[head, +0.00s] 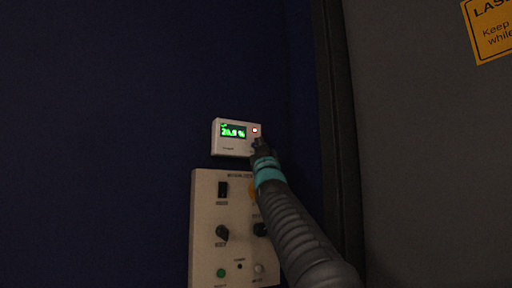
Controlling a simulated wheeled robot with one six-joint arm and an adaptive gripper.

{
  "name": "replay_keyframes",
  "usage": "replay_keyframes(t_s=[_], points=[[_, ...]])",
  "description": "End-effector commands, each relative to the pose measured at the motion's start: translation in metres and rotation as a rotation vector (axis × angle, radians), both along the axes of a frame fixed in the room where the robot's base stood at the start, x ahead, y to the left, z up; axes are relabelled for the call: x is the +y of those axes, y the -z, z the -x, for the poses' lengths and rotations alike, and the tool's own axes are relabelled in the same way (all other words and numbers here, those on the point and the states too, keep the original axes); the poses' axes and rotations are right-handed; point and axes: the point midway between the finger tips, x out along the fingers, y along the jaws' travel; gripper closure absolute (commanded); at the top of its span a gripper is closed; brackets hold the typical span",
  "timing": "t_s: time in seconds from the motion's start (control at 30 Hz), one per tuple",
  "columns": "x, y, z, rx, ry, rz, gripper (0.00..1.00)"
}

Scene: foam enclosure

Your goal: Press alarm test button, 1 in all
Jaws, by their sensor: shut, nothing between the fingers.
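A small white alarm unit (236,147) is mounted on the dark blue wall, with a green lit display (233,131) reading about 20.9 %. A small red-white light (255,130) glows at its upper right. My gripper (258,146) is shut and empty, its tip over the lower right part of the unit. I cannot tell whether the tip touches the unit. The test button is not clearly visible; the gripper tip covers that lower right area.
Below the unit is a beige control panel (205,230) with black switches, knobs and a green button (221,272); my arm covers its right side. A dark vertical frame edge (335,120) and a grey panel with a yellow warning sign (490,30) stand to the right.

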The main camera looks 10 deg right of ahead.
Motion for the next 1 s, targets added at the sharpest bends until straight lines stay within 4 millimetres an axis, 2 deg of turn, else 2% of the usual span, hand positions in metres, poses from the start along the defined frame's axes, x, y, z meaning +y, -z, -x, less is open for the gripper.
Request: replay_keyframes(t_s=[0.6, 1.0], points=[[-0.014, 0.002, 0.045, 0.0, 0.001, 0.001, 1.0], [-0.015, 0.0, 0.047, 0.0, 0.0, 0.0, 1.0]])
